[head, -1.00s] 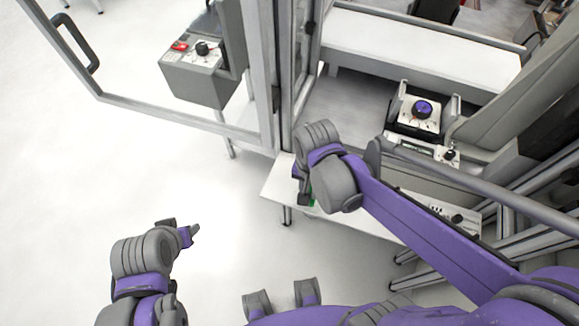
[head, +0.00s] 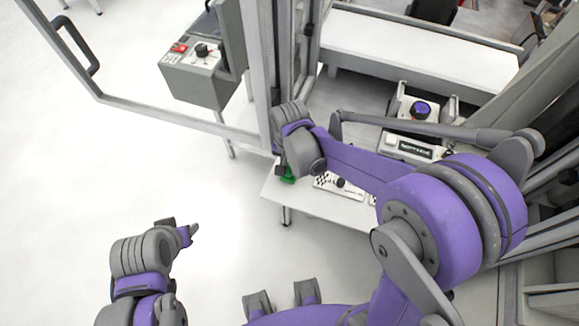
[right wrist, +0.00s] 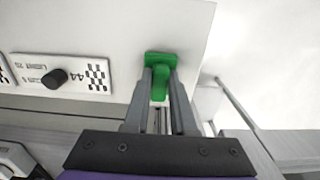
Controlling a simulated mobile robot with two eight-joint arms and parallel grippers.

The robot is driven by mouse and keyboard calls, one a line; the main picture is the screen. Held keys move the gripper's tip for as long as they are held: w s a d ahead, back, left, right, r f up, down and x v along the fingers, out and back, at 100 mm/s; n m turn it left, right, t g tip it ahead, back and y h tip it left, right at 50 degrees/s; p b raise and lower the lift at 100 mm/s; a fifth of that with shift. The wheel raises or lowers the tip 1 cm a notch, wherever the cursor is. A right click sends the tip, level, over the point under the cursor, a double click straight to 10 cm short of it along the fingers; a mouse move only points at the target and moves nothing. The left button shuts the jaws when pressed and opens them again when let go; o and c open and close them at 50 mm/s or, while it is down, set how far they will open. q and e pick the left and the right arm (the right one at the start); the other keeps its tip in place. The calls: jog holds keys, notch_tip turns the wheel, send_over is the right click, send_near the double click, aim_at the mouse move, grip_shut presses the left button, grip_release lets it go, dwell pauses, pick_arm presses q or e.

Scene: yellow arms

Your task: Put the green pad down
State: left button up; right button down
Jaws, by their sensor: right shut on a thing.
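The green pad (right wrist: 160,60) is between the fingertips of my right gripper (right wrist: 160,88) in the right wrist view, over the white table (right wrist: 120,25). A small part of the green pad (head: 288,175) shows in the head view below my right gripper (head: 284,172), near the left end of the white table (head: 283,197). The right gripper is shut on the pad. I cannot tell whether the pad touches the tabletop. My left gripper (head: 188,235) is at the lower left, away from the table, and its fingers do not show clearly.
A panel with a black knob and checkered marks (right wrist: 62,77) lies on the white table beside the pad. An open framed door (head: 180,115) stands at the left. A grey box with a black knob (head: 203,75) is behind it. Metal frame posts stand close behind my right gripper.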

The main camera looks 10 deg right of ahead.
aim_at(289, 169)
jog(key=shift+f, duration=0.15)
jog(key=c, duration=0.7)
grip_release()
jog(key=shift+c, duration=0.2)
jog(key=shift+r, duration=0.3)
notch_tip(289, 169, up, 10)
jog(key=r+p, duration=0.1)
jog(key=s+d+f+n+t, duration=0.2)
jog(key=s+d+n+t, duration=0.3)
jog(key=s, duration=0.8)
jog(key=shift+d+n+t, duration=0.3)
jog(key=shift+d+n, duration=0.6)
jog(key=shift+d, duration=0.15)
